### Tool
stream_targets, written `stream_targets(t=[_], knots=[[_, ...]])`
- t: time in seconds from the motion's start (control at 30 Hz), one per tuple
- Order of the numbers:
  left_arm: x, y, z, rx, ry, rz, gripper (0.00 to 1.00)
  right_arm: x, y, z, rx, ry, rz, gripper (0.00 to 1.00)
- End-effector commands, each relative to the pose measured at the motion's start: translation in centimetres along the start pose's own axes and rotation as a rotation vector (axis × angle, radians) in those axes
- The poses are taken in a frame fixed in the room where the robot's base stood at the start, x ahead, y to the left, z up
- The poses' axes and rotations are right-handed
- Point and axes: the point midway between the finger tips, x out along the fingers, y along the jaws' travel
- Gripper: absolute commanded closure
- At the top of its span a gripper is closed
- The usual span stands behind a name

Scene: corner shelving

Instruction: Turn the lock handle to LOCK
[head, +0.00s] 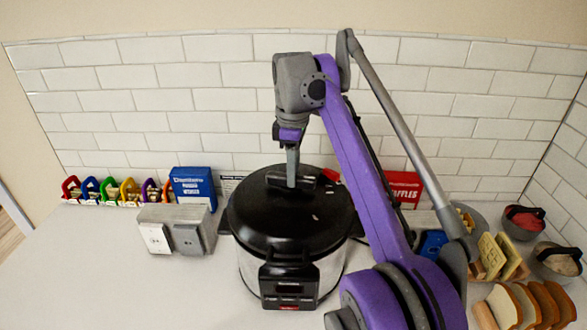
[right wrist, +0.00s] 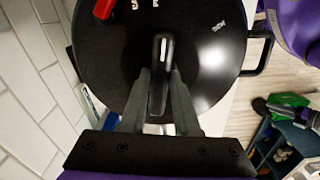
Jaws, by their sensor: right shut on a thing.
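A pressure cooker (head: 290,235) with a silver body and a round black lid (head: 270,220) stands on the counter. The black lock handle (head: 297,187) is a bar across the top of the lid. My right gripper (head: 292,184) reaches down onto it from above. In the right wrist view the handle (right wrist: 162,75) lies between the two fingers of my right gripper (right wrist: 160,75), which is shut on it. Small white markings on the lid (right wrist: 205,70) show in that view, too small to read. My left gripper is not identifiable in either view.
A grey block with two switch plates (head: 177,230) and a blue box (head: 194,187) stand left of the cooker. A red box (head: 404,186) stands behind it. Bread slices (head: 521,303) and bowls (head: 524,220) are at the right. The front left counter is clear.

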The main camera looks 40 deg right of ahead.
Motion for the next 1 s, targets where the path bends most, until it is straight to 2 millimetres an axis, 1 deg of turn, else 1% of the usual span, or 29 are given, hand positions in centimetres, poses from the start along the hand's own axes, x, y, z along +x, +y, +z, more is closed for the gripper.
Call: stream_targets(t=[0.03,0.2,0.6,0.8,1.0], knots=[[-0.3,0.0,-0.5,0.000,0.005,0.000,0.63,-0.2,0.0,0.0,0.037,0.001,0.000,1.00],[-0.8,0.0,-1.3,0.000,0.014,0.000,0.63,-0.3,-0.1,0.0,0.195,0.000,0.000,1.00],[-1.7,0.0,-2.8,0.000,0.031,0.000,0.63,-0.2,-0.3,-0.1,0.564,0.000,0.001,1.00],[-1.9,0.0,-3.2,0.000,0.036,0.000,0.63,-0.1,-0.4,-0.1,0.709,0.000,0.001,1.00],[-2.0,0.0,-3.4,0.000,0.039,0.000,0.63,-0.1,-0.4,-0.2,0.808,0.000,0.000,1.00]])
